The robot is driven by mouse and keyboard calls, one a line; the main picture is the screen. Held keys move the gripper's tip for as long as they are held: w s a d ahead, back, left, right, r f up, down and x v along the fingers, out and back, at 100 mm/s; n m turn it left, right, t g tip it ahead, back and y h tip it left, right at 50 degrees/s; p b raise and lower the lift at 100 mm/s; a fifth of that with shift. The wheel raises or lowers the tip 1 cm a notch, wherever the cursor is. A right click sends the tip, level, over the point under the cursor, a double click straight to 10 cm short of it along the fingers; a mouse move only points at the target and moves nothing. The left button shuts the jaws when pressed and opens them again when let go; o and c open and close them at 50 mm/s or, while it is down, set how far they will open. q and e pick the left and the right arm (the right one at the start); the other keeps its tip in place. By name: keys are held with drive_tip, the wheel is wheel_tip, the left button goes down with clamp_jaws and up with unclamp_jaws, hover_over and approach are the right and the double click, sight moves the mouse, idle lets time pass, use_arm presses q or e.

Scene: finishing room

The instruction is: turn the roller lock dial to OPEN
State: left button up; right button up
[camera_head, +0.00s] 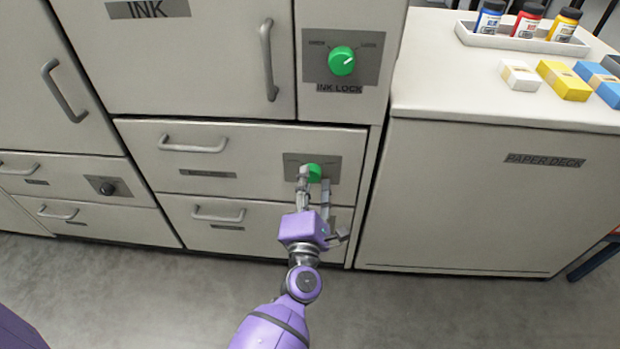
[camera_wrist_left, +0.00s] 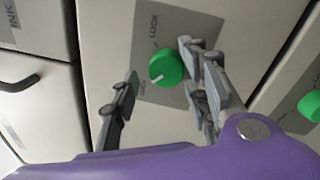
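A green dial (camera_head: 314,170) sits on a grey plate (camera_head: 292,161) at the right end of an upper drawer front; I take it for the roller lock dial. In the left wrist view, the dial (camera_wrist_left: 166,67) has a white pointer aimed lower left, toward a small label too blurred to read. The word LOCK stands above it. My left gripper (camera_head: 315,178) is at the dial, fingers apart. In the left wrist view its fingers (camera_wrist_left: 160,62) lie on either side of the dial, with a visible gap on the left; contact on the right is unclear. My right gripper is out of view.
Above is a separate green INK LOCK dial (camera_head: 342,61), pointing up right. Drawer handles (camera_head: 193,145) and a tall door handle (camera_head: 268,60) stick out at the left. The paper deck cabinet (camera_head: 470,200) stands at right, with bottles and boxes on top. The floor in front is clear.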

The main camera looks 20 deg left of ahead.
use_arm(q)
drive_tip(key=r+v, duration=0.1)
drive_tip(key=v, duration=0.9)
drive_tip(key=shift+s+f, duration=0.25)
drive_tip(key=shift+f, duration=0.15)
